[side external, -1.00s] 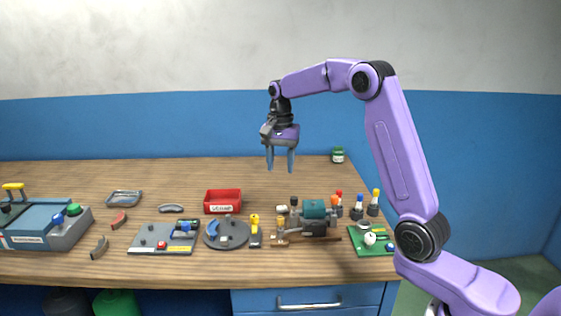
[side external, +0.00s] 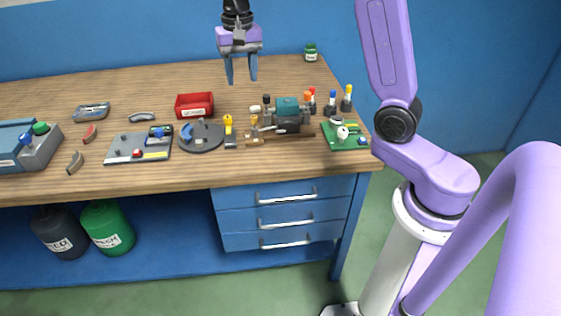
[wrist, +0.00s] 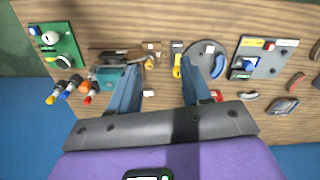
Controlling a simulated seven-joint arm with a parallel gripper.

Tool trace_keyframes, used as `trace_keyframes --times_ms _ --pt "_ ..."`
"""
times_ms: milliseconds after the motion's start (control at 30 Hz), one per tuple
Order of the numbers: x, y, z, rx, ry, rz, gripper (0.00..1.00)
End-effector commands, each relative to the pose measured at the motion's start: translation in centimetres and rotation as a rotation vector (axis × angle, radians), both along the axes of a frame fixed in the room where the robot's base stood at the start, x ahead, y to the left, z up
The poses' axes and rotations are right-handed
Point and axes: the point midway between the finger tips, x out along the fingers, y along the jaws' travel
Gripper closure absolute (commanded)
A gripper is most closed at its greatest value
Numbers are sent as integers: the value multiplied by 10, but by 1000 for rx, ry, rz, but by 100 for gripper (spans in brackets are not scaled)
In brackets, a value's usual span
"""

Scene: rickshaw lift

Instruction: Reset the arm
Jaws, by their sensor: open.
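My gripper (side external: 241,80) hangs fingers down above the back part of the wooden workbench (side external: 150,88) in the side external view. Its two blue-grey fingers are apart, with nothing between them. In the wrist view, the gripper (wrist: 160,75) points down at the bench, with clear wood and small parts beyond the fingertips. The upper links of my arm run out of the top of the side external view.
Below are a red bin (side external: 194,105), a round grey plate (side external: 201,137), a yellow-handled tool (side external: 229,131), a teal machine (side external: 287,107), a green board (side external: 345,136) and a grey board (side external: 138,148). A green jar (side external: 311,52) stands at the back. Blue drawers (side external: 285,215) are under the bench.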

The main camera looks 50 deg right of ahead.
Motion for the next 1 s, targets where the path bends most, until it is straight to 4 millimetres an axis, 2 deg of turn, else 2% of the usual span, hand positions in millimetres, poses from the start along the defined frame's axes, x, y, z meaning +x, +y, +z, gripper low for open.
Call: trace_keyframes --times_ms 200,500,733,1000 --pt "-51 41 -1 0 -3 306 52" --pt "-133 73 -9 0 -10 722 52" --pt "-201 79 -19 0 -14 1042 52" --pt "-279 67 -34 1 -22 1411 52"
